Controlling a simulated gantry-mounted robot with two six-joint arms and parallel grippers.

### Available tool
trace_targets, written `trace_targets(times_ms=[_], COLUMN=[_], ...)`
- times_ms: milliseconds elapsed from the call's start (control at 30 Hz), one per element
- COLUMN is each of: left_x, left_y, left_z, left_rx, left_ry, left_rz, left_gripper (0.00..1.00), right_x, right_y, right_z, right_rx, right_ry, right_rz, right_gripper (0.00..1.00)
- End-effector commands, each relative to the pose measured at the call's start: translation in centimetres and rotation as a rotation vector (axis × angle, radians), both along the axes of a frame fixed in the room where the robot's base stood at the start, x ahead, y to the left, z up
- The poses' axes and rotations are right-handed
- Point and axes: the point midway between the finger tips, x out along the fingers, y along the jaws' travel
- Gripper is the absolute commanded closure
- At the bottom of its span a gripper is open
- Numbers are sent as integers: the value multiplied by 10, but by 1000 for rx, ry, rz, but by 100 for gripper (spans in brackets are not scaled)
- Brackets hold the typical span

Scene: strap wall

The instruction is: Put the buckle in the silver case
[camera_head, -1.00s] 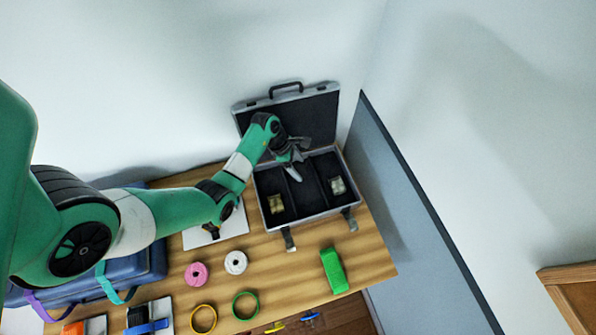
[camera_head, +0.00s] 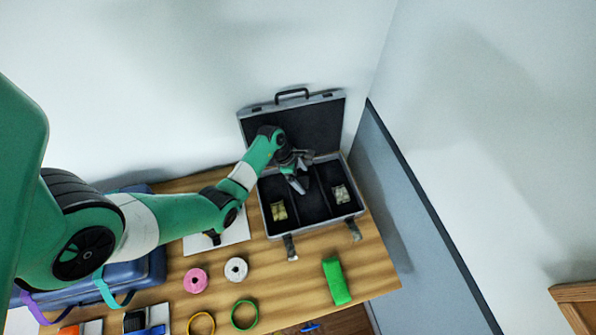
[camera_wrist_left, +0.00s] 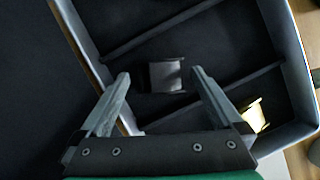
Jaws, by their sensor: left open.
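The silver case (camera_head: 322,225) stands open at the back of the table, its dark lid upright behind it. My left gripper (camera_head: 298,182) is over its middle compartment, open and pointing down. In the left wrist view, a dark grey buckle (camera_wrist_left: 166,76) lies on the middle compartment's dark floor, seen between the two open fingertips (camera_wrist_left: 160,77) with gaps on both sides. In the head view the gripper hides this buckle. A gold-coloured piece (camera_head: 278,211) sits in the left compartment and a paler one (camera_head: 341,194) in the right. My right gripper is not in view.
Thin dividers split the case. On the table are a pink roll (camera_head: 196,280), a white roll (camera_head: 236,269), a green block (camera_head: 336,281), a green ring (camera_head: 244,314) and a yellow ring (camera_head: 201,324). A blue bag (camera_head: 150,268) is at left. A grey panel (camera_head: 425,210) stands at right.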

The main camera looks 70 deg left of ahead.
Motion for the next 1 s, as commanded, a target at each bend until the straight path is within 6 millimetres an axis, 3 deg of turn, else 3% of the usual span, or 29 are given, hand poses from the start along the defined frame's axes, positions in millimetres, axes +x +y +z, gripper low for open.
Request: trace_targets(times_ms=[300,500,1000], left_x=[-23,-37,-40], left_y=[12,18,19], left_z=[67,101,110], left_rx=[3,1,0], left_ry=[-3,-2,-3], left_rz=[3,2,-1], left_gripper=[0,0,0], right_x=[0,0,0], right_y=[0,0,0], right_z=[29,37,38], right_rx=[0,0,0], right_ry=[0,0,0], right_rz=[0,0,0], right_gripper=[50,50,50])
